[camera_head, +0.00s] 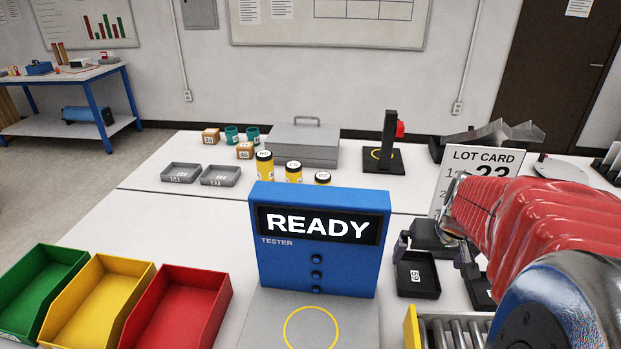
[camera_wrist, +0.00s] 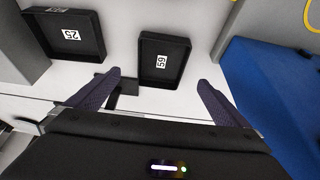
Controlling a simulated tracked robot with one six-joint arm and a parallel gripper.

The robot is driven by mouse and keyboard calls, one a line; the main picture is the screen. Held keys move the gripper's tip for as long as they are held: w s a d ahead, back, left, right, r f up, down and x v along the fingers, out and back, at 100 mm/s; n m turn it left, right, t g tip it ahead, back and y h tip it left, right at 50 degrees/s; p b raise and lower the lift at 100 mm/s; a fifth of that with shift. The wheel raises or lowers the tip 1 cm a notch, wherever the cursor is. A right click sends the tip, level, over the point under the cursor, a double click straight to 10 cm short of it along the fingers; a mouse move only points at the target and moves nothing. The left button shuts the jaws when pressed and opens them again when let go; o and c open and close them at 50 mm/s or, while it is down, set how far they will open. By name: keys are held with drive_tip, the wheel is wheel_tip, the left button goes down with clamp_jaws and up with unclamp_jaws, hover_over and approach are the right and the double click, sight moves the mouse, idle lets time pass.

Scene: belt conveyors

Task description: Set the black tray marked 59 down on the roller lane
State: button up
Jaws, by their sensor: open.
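The black tray marked 59 (camera_head: 417,275) rests on the white bench, right of the blue tester, and it also shows in the wrist view (camera_wrist: 165,47). My gripper (camera_head: 434,252) is open at the tray's far side. In the wrist view my gripper's two fingers (camera_wrist: 158,80) are spread wider than the tray, one to each side of its near edge, with nothing held. Whether they touch the tray cannot be told. The roller lane (camera_head: 450,336) shows at the bottom edge of the head view, in front of the tray, with a yellow end; most of it is cut off.
A second black tray, marked 25 (camera_wrist: 62,35), lies left of tray 59 in the wrist view. The blue tester (camera_head: 318,250) reads READY. A lot card (camera_head: 470,165) stands behind my gripper. Green, yellow and red bins (camera_head: 180,310) stand at left.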

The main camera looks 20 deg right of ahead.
sight(415, 274)
drive_tip(key=shift+x, duration=1.7)
drive_tip(key=shift+x, duration=2.6)
drive_tip(key=shift+w+r, duration=0.1)
drive_tip(key=shift+w, duration=0.05)
drive_tip(key=shift+c, duration=0.5)
drive_tip(key=c, duration=1.2)
drive_tip(key=shift+o, duration=0.2)
wheel_tip(415, 274, up, 10)
